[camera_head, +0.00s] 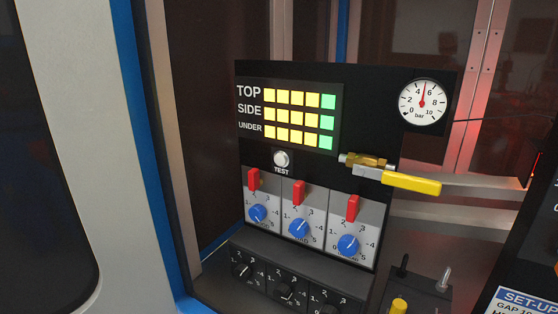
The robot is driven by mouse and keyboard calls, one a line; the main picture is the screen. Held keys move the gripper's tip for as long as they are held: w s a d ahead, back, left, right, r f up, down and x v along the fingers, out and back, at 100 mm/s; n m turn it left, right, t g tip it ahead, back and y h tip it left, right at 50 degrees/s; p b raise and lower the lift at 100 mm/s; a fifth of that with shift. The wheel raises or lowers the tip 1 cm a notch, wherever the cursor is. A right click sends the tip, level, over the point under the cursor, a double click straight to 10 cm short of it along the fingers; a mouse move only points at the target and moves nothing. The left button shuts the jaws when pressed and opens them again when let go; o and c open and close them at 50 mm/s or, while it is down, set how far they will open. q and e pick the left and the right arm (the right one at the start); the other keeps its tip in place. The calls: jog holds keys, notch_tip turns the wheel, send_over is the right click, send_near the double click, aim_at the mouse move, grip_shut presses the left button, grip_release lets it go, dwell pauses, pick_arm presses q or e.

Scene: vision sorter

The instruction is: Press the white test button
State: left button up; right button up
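The white test button (282,158) is a round knob on the black control panel (350,120), right above the label "TEST". It sits below the rows of yellow and green indicator squares (298,117) marked TOP, SIDE and UNDER. Nothing covers the button. Neither of my grippers shows in the head view.
Below the button are red switches (299,192) and blue dials (299,228). A brass valve with a yellow lever (411,183) sticks out at the right, under a pressure gauge (422,102). Black dials (284,291) lie lower. A grey and blue cabinet edge (150,170) stands at left.

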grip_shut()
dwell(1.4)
